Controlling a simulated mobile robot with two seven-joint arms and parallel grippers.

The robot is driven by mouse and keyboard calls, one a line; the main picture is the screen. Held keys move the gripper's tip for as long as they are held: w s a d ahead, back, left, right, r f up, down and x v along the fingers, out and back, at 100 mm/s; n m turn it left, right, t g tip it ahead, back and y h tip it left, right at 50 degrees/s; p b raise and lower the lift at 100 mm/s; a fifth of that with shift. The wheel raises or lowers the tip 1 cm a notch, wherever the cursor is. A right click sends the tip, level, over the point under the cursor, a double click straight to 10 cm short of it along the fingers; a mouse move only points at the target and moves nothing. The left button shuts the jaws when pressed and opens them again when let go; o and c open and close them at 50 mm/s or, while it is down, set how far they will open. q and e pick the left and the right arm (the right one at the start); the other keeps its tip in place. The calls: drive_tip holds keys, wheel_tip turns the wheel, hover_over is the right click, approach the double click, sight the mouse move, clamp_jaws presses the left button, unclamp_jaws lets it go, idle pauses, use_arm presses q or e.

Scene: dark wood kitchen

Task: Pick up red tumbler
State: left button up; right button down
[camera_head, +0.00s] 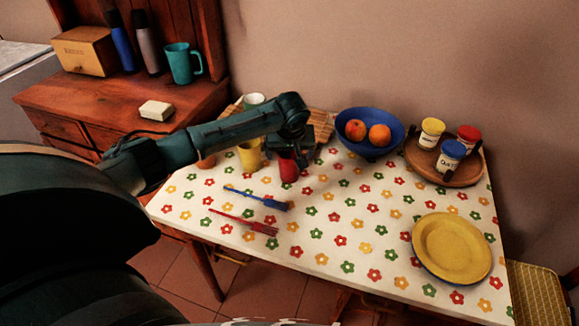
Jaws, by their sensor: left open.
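The red tumbler (288,168) stands upright on the flowered tablecloth, near the back left of the table. My left arm reaches in from the left, and my left gripper (291,152) is right at the tumbler, pointing down at its upper part. The gripper is open. It hides the tumbler's rim, and I cannot tell whether the fingers touch it. My right gripper is not in view.
A yellow cup (249,157) stands close left of the tumbler, with a white cup (254,101) behind my arm. A blue bowl (369,133) of fruit is to the right. Blue (262,199) and red (248,223) forks lie in front. A yellow plate (452,247) is front right.

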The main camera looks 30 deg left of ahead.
sight(289, 172)
use_arm(q)
drive_tip(key=shift+x, duration=1.95)
drive_tip(key=shift+c, duration=0.5)
drive_tip(key=c, duration=0.9)
drive_tip(key=shift+c, duration=0.2)
